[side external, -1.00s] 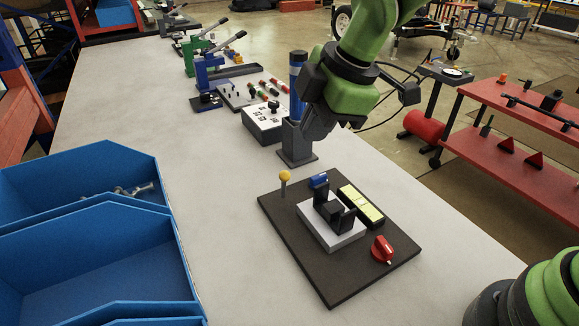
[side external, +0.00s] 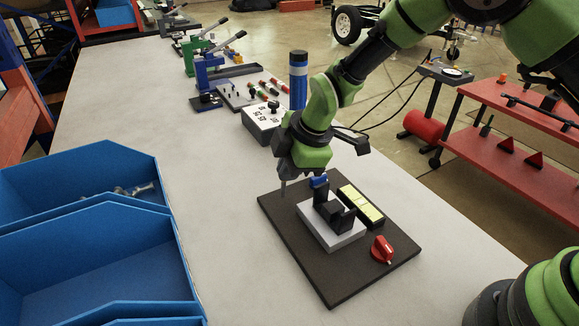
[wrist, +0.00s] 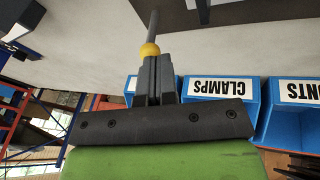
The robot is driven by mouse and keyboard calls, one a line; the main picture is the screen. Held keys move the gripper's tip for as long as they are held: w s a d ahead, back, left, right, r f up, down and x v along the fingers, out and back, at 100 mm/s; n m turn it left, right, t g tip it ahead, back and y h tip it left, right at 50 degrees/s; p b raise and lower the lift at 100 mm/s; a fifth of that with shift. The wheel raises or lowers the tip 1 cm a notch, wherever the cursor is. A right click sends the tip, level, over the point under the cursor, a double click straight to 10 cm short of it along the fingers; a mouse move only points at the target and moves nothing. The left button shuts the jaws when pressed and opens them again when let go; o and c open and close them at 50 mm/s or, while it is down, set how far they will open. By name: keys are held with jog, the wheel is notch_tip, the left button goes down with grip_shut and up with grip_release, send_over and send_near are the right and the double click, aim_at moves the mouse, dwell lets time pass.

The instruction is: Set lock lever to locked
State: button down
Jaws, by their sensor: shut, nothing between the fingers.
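A lever with a thin grey rod and a yellow ball (wrist: 150,50) stands at the far left corner of the dark board (side external: 325,280). In the side external view my gripper (side external: 284,185) hides its ball. In the wrist view my gripper's fingertips (wrist: 157,62) are together, at the ball, and partly overlap it; I cannot tell whether they touch it. The board also carries a red knob (side external: 382,249) with a white mark, a small blue part (side external: 319,180) and a black bracket on a pale block (side external: 322,228). I cannot read any lock marking.
Yellow-topped pads (side external: 360,205) sit at the board's right side. Blue bins (side external: 85,250) stand on the left of the table (side external: 225,215). A blue-banded column (side external: 298,80) and a box with knobs (side external: 263,124) stand behind the board. The tabletop between bins and board is clear.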

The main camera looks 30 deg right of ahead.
jog(key=shift+w+r, duration=0.2)
jog(key=shift+w, duration=0.55)
dwell(0.9)
